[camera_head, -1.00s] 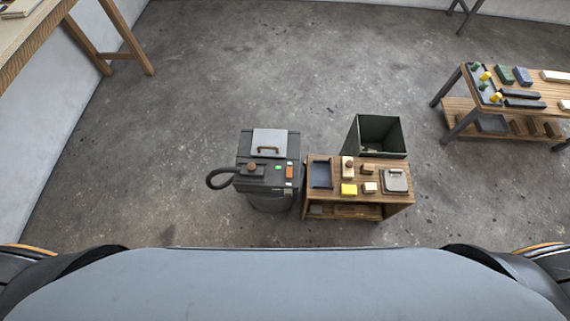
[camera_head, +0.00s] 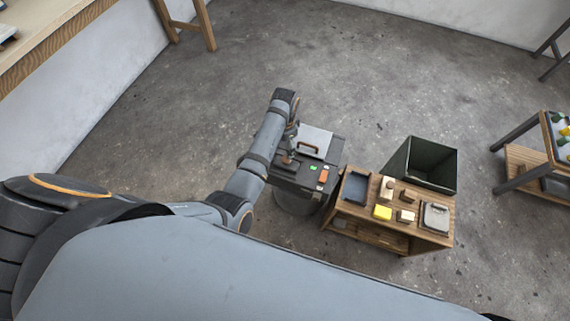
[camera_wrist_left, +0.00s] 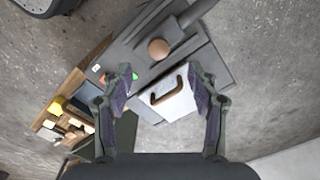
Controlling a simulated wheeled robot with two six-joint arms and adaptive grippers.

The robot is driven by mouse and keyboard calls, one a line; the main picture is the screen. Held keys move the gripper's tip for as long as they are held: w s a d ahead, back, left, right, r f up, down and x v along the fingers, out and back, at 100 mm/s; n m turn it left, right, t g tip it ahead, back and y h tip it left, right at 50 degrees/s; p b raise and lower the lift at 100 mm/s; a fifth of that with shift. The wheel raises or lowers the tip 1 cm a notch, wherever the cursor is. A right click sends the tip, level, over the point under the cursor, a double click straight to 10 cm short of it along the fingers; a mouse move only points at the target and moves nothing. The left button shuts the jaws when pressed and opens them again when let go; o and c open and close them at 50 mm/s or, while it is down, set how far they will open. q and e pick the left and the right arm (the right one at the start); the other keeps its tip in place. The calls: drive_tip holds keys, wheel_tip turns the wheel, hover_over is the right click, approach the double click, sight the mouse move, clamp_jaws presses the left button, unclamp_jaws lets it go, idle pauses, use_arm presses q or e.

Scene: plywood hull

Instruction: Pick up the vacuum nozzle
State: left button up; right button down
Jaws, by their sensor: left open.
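The dark grey vacuum unit (camera_head: 322,186) stands on the floor, with a light grey lid plate (camera_head: 315,138) and brown handle on top. My left gripper (camera_head: 291,152) is above its top, partly covered by my arm. In the left wrist view my left gripper (camera_wrist_left: 160,72) is open and empty, its fingers either side of the lid plate (camera_wrist_left: 174,104) and handle. A round brown knob (camera_wrist_left: 159,48) lies just beyond the fingertips, beside a grey tube-like part (camera_wrist_left: 183,28). I cannot tell whether this is the vacuum nozzle. The black hose is hidden in the head view.
Right of the vacuum stands a low wooden table (camera_head: 352,217) with a tray, a yellow block and small blocks. A dark green open bin (camera_head: 425,172) is behind it. A shelf unit (camera_head: 528,170) is at far right.

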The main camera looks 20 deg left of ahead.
use_arm(q)
hover_over(286, 159)
drive_tip(key=f, duration=0.4)
drive_tip(key=shift+a+b, duration=0.2)
drive_tip(key=shift+b, duration=0.1)
drive_tip(key=f, duration=0.1)
drive_tip(key=f+b, duration=0.1)
drive_tip(key=f, duration=0.3)
drive_tip(key=shift+w+d+f, duration=0.1)
drive_tip(key=shift+d+f, duration=0.05)
drive_tip(key=shift+d, duration=0.1)
drive_tip(key=shift+c, duration=0.5)
clamp_jaws()
